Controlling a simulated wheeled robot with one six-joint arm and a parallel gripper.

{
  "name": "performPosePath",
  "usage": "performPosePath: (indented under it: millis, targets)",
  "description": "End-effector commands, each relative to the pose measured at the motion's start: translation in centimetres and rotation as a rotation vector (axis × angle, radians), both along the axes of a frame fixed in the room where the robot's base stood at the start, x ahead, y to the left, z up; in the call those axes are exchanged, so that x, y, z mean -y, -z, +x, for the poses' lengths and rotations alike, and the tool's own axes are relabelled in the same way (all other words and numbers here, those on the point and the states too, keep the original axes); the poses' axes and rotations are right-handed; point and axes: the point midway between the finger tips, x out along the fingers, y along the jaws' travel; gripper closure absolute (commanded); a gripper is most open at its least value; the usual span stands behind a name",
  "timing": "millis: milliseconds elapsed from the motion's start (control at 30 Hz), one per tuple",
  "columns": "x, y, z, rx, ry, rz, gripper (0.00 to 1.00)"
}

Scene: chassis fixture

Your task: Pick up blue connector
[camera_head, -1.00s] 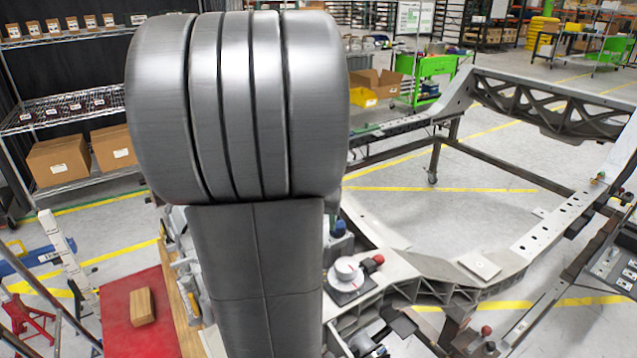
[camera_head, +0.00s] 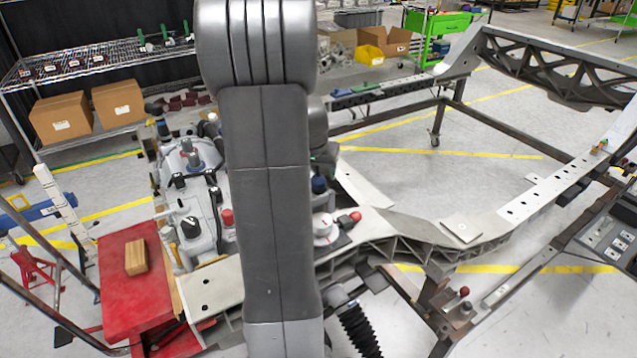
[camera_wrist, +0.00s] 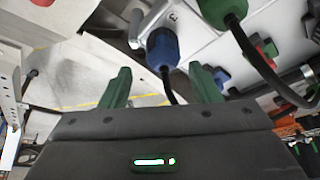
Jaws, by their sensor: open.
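A blue connector (camera_wrist: 162,48) with a dark cable shows in the wrist view, ahead of my gripper (camera_wrist: 160,88) and roughly between its two green fingers. The fingers are apart and I see nothing held between them. In the head view, a dark blue part (camera_head: 319,184) shows just right of my arm, and another blue part (camera_head: 193,159) stands on the grey housing to the left. I cannot tell which matches the wrist view. My arm hides my gripper in the head view.
The grey housing (camera_head: 190,228) with black and red fittings is left of my arm. A white and red knob (camera_head: 324,228) sits on the chassis frame (camera_head: 420,238) at right. A red table (camera_head: 150,290) with a wooden block (camera_head: 135,257) is at left. Cables hang near the fingers.

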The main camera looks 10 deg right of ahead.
Motion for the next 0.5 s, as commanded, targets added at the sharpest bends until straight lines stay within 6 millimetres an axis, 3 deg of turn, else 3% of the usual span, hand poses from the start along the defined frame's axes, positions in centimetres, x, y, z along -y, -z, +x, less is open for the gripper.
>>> performPosePath:
  millis: [300, 500]
  targets:
    - [0.1, 3.4, 1.4, -0.005, 0.001, 0.000, 0.43]
    - [0.3, 4.7, 1.9, -0.001, 0.001, 0.001, 0.43]
